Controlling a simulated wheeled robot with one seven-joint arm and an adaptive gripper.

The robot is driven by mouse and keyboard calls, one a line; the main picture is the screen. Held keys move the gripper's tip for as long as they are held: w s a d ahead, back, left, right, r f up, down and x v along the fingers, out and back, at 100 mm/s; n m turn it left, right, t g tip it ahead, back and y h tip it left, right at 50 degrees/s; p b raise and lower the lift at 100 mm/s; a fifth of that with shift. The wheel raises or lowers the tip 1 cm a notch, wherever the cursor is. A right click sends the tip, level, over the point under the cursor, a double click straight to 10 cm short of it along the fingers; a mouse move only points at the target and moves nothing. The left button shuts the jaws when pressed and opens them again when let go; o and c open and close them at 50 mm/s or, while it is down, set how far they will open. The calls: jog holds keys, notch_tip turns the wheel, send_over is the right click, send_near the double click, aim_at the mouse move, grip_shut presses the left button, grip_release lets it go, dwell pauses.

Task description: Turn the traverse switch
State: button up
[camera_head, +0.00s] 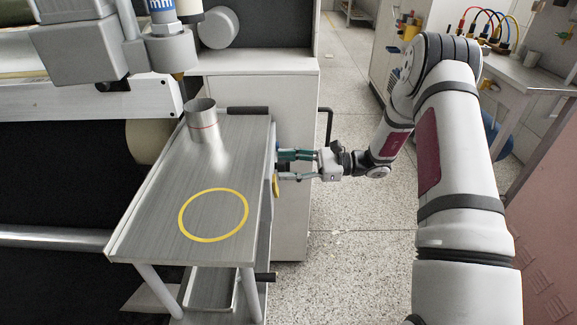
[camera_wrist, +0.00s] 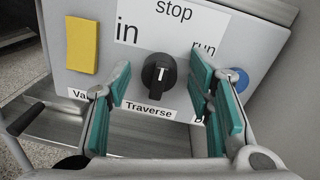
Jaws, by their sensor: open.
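The traverse switch is a black rotary knob (camera_wrist: 158,76) above the label "Traverse" in the wrist view. The words "in", "stop" and "run" stand around it, and its white mark is upright, towards "stop". My gripper (camera_wrist: 160,92) is open, with one green-padded finger left of the knob and the other right of it. The fingers appear apart from the knob. In the head view my gripper (camera_head: 285,165) reaches left towards the panel beside the metal cart; the knob is hidden there.
A yellow block (camera_wrist: 82,45) is left of the knob and a blue button (camera_wrist: 237,79) is right of it. The metal cart (camera_head: 160,225) bears a metal cylinder (camera_head: 207,122) and a yellow ring (camera_head: 181,214). Open speckled floor lies right of the cabinet.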

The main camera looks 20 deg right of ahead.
grip_shut()
jog(key=m+p, duration=0.3)
jog(key=m, duration=0.1)
jog(key=shift+m, duration=0.3)
jog(key=m+p, duration=0.2)
jog(key=m, duration=0.3)
dwell(0.3)
jog(key=shift+m, duration=0.4)
